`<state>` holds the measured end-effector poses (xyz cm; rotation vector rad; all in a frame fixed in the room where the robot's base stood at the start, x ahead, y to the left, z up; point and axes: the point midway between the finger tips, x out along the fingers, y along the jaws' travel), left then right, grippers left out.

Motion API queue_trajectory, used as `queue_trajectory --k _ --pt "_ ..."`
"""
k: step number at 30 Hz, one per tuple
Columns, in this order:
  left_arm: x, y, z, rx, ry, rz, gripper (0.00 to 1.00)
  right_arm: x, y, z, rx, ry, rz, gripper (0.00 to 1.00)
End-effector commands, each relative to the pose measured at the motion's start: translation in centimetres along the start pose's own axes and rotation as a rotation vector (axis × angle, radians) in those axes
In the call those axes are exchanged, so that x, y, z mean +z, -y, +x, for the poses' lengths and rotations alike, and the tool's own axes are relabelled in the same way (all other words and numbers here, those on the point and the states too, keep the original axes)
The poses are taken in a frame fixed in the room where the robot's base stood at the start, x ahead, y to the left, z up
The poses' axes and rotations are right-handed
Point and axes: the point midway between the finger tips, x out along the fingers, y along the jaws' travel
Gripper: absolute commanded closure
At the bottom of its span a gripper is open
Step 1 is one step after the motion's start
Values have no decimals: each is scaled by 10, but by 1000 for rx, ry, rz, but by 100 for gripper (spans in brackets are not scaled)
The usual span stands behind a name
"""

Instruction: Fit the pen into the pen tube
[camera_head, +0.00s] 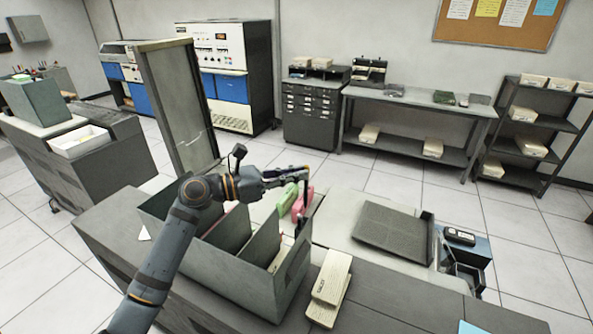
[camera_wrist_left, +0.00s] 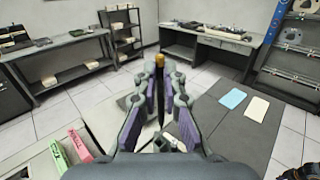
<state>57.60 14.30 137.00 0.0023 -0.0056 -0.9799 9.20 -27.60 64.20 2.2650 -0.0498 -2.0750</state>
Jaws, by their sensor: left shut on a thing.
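My left gripper (camera_head: 298,178) reaches in from the left, above the right end of a grey divided bin. In the left wrist view its fingers (camera_wrist_left: 160,85) are closed around the pen (camera_wrist_left: 160,74). The pen stands roughly upright, with an orange-yellow end on top and a dark shaft running down between the fingers. In the head view a thin dark upright shape, which looks like the pen (camera_head: 304,212), hangs below the gripper by the bin's far right corner. I cannot clearly make out the pen tube in either view. My right gripper is not in view.
The grey bin (camera_head: 262,288) has tall walls and dividers. Pink (camera_head: 303,202) and green (camera_head: 287,198) items lie close behind it. Beige card stacks (camera_head: 330,285) sit right of it. A dark tray (camera_head: 383,234) and a black device (camera_head: 459,237) are farther right.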

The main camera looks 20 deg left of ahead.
Motion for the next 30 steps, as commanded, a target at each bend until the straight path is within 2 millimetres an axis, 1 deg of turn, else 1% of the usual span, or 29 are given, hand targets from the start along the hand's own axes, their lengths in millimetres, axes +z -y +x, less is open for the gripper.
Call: queue_trajectory --k 2,5,8,12,15,19,25,30 --pt "0 0 0 0 0 0 100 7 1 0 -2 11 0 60" --pt "0 0 0 0 0 0 100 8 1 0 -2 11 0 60" --pt "-1 0 0 -1 -1 0 100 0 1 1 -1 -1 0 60" --pt "-4 0 0 -6 -1 0 100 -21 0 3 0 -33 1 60" --pt "-8 0 0 -13 -1 0 100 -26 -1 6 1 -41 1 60" --pt "-15 -1 0 -26 -2 -1 100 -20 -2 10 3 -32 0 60" --pt "-27 -2 -1 -50 -2 -1 100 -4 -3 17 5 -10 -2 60" --pt "-32 -2 -2 -64 -1 -1 100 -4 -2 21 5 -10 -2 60"
